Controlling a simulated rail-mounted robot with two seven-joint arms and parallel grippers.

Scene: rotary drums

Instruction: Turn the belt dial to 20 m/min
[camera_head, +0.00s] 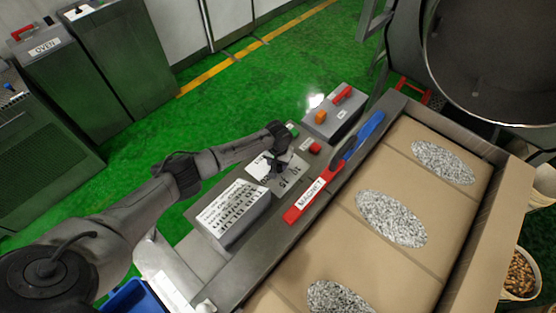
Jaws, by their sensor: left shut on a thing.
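The belt dial's pale scale plate (293,174) lies on the grey control ledge beside the belt, with a few dark numbers and tick marks showing. My left gripper (275,165) reaches in from the left and is shut at the plate's middle, on the dial knob. The gripper hides the knob, so I cannot read where its pointer stands. My right gripper is not in view.
A sign block (232,213) stands just in front of the dial. A red and blue magnet bar (335,170), a red button (315,148), a green button (292,130) and a switch box (335,112) are close by. The belt (345,245) carries several speckled patches.

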